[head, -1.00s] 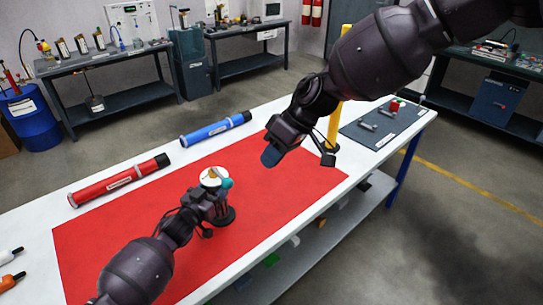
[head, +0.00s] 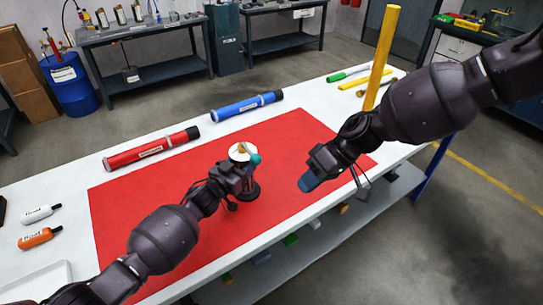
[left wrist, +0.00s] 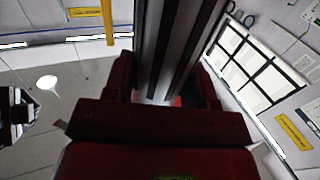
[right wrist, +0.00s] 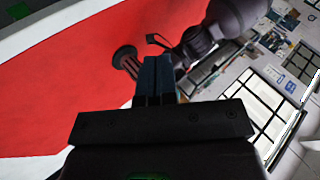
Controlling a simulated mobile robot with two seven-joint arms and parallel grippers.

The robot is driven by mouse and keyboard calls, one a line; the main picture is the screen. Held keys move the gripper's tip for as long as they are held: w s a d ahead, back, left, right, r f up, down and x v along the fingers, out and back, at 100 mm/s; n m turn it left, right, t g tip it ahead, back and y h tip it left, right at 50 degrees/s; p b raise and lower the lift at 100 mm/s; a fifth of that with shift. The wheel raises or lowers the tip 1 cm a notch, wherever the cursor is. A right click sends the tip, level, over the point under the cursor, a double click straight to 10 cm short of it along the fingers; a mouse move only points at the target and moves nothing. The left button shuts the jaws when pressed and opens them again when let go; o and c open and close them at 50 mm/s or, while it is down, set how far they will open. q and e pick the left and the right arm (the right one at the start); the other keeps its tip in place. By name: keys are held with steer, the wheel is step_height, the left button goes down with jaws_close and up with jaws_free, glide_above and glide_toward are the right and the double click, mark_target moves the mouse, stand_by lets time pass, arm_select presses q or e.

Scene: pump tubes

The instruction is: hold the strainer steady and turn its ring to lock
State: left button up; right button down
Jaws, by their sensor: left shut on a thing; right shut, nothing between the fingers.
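The strainer (head: 252,190) stands upright on the red mat (head: 140,215), with a dark round base, a white top and a small teal part by the top. My left gripper (head: 238,176) is shut on the strainer's body from the left. In the left wrist view the strainer's grey, ribbed side (left wrist: 170,45) rises between the fingers. My right gripper (head: 308,182) is shut and empty, above the mat to the right of the strainer and apart from it. The right wrist view shows the strainer's dark base (right wrist: 127,60) beyond the closed blue fingers (right wrist: 156,75). I cannot make out the ring clearly.
A red tube (head: 150,149) and a blue tube (head: 246,106) lie behind the mat. A yellow post (head: 382,55) stands near the far right. The mat's front left is clear.

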step_height(320, 180, down, 5)
steer(key=s+m+y, duration=0.2)
steer(key=s+y, duration=0.1)
steer(key=y, duration=0.1)
steer(key=w+d+r+n+t+y, duration=0.3)
steer(key=w+d+r+n+t, duration=0.25)
steer(key=w+r, duration=0.2)
steer(key=n, duration=0.4)
glide_toward(249, 153)
steer(key=shift+m+t, duration=0.25)
steer(key=a, duration=0.1)
steer(key=a+f, duration=0.1)
steer(key=s+a, duration=0.1)
steer(key=a, duration=0.1)
steer(key=shift+f, duration=0.4)
